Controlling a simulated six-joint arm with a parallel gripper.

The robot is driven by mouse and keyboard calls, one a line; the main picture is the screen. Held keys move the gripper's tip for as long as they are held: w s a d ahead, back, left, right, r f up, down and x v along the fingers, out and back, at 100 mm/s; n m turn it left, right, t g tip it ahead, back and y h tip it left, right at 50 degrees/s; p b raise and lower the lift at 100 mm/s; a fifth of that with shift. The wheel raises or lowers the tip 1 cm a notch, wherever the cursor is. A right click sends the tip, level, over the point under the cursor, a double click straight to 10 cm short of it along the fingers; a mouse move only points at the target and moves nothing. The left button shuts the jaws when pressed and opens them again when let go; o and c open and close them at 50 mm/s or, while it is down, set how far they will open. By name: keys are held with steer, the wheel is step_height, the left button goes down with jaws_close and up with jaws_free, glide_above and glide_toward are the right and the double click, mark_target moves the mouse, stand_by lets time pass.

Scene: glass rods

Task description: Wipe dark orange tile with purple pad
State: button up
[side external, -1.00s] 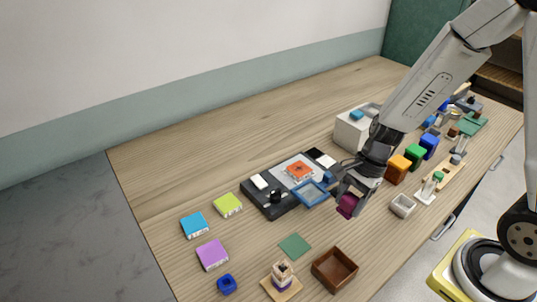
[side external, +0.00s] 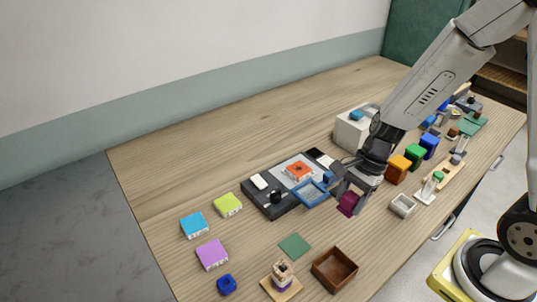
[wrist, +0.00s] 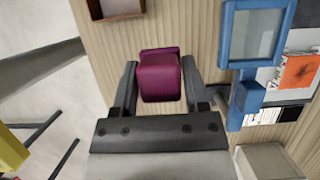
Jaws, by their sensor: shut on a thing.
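My gripper (side external: 350,192) is shut on the purple pad (side external: 348,204), a dark magenta block. The wrist view shows the pad (wrist: 160,78) between my two fingers. It appears to be held above the wooden table, though the exact height is unclear. The dark orange tile (side external: 299,171) lies on a pale panel of the black tray, left of and behind my gripper. A dark smudge shows on it. In the wrist view the tile (wrist: 298,71) is at the right, clear of the pad.
A blue framed pane with a handle (side external: 313,194) stands between my gripper and the tile. A black tray (side external: 271,212) carries the panel. A grey-white box (side external: 349,134) is behind my gripper. Orange (side external: 397,171) and green blocks stand right; a brown open box (side external: 334,270) is in front.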

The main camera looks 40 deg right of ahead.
mark_target(351, 195)
steer(key=shift+r, duration=3.8)
steer(key=shift+w+r, duration=0.15)
steer(key=w+d, duration=0.4)
steer(key=w, duration=0.7)
steer(key=w+d, duration=0.4)
steer(key=w, duration=0.6)
steer(key=shift+w+f, duration=0.1)
steer(key=shift+f, duration=2.55)
steer(key=shift+f, duration=0.1)
